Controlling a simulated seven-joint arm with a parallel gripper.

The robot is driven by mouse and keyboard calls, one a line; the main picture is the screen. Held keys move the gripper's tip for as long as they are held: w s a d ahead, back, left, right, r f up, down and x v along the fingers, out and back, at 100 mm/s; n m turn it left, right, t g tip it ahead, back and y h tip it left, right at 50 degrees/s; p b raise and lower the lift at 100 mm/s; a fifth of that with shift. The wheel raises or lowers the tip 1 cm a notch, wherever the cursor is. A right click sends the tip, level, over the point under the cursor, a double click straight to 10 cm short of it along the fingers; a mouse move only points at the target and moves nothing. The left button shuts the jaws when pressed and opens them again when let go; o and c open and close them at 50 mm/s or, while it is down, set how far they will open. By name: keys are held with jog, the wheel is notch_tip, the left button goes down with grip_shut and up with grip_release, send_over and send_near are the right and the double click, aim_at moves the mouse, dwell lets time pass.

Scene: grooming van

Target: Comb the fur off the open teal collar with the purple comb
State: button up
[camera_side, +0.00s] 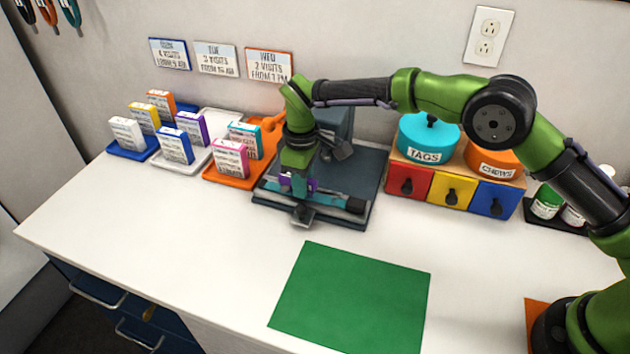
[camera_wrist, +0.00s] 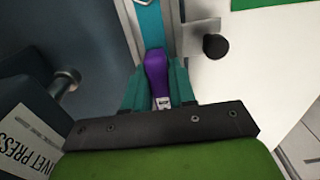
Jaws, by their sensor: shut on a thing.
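My gripper (camera_side: 299,184) is shut on the purple comb (camera_wrist: 155,68), whose body sits between the two teal fingers in the wrist view. In the side view only a small purple part of the comb (camera_side: 312,184) shows beside the fingers. The teal collar (camera_side: 333,198) lies open as a flat strip along the front of a grey press. In the wrist view the collar (camera_wrist: 149,22) runs away just beyond the comb's far end. I cannot tell whether comb and collar touch. The comb's teeth are hidden, and no fur can be made out.
The dark grey press (camera_side: 370,165) has metal clamps (camera_side: 303,216). Left of it are orange (camera_side: 222,174), white and blue trays with small boxes. Right of it is a drawer block (camera_side: 455,190) with two tubs. A green mat (camera_side: 350,298) lies bare in front.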

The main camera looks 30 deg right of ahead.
jog(key=shift+r, duration=0.1)
jog(key=shift+r, duration=3.35)
jog(key=shift+r, duration=0.1)
jog(key=shift+s+d+r, duration=0.1)
jog(key=shift+d+r, duration=0.05)
jog(key=s+d+r+m, duration=0.3)
jog(key=d+r, duration=0.1)
jog(key=d, duration=0.7)
jog(key=s+d+r+m, duration=0.3)
jog(key=s+d+r, duration=0.1)
jog(key=d, duration=0.7)
jog(key=s+d+r+m, duration=0.3)
jog(key=s+d+r, duration=0.1)
jog(key=d, duration=0.7)
jog(key=shift+d+r, duration=0.2)
